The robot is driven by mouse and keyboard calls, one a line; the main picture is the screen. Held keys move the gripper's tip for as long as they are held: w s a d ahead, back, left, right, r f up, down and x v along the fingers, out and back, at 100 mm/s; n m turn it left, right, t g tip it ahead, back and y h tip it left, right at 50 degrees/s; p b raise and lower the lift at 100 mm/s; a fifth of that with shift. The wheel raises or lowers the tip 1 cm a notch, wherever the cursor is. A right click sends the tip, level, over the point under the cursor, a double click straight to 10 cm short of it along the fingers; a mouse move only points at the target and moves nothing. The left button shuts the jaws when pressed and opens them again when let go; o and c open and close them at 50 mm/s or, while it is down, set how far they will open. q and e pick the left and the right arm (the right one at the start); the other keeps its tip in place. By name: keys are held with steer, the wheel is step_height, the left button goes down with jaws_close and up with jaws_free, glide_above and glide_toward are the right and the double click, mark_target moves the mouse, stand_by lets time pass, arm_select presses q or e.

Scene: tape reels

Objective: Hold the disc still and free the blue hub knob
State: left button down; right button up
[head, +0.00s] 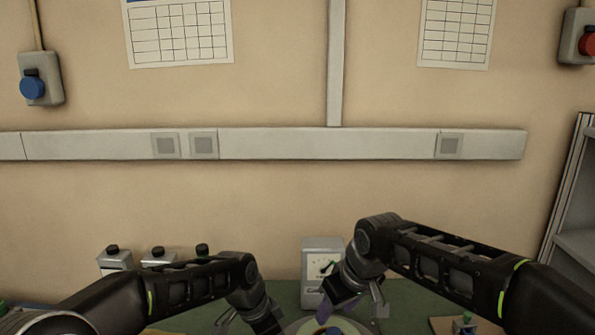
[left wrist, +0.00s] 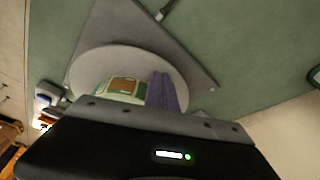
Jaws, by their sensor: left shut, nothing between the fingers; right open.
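A pale round disc (head: 350,326) shows at the bottom edge of the head view, cut off by the frame. In the left wrist view the disc (left wrist: 88,65) lies on a grey plate (left wrist: 190,62). A small blue patch (head: 333,331) shows near the disc's middle; I cannot tell surely whether it is the hub knob. A purple piece (left wrist: 162,93) stands at the disc in the left wrist view. My right gripper (head: 354,305) is open above the disc. My left gripper (head: 250,325) is shut and empty, left of the disc, its tips cut off.
A grey meter box (head: 321,262) stands behind the disc on the green table top (head: 285,293). Several grey boxes with black knobs (head: 116,260) stand at the back left. A small part on a board (head: 464,325) lies at right. Shelving (head: 577,215) stands at far right.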

mark_target(333, 332)
arm_select(q)
steer(key=shift+s+f, duration=0.1)
steer(key=shift+f, duration=0.8)
stand_by(1.5)
arm_select(e)
steer(key=shift+w+a+f+g+h, duration=0.1)
steer(key=shift+f+g+h, duration=0.2)
steer(key=shift+f+g, duration=0.25)
arm_select(q)
steer(key=shift+a+f, duration=0.1)
arm_select(e)
steer(key=shift+g, duration=0.25)
arm_select(q)
steer(key=shift+s, duration=0.1)
arm_select(e)
steer(key=shift+r, duration=0.1)
steer(key=shift+f, duration=2.25)
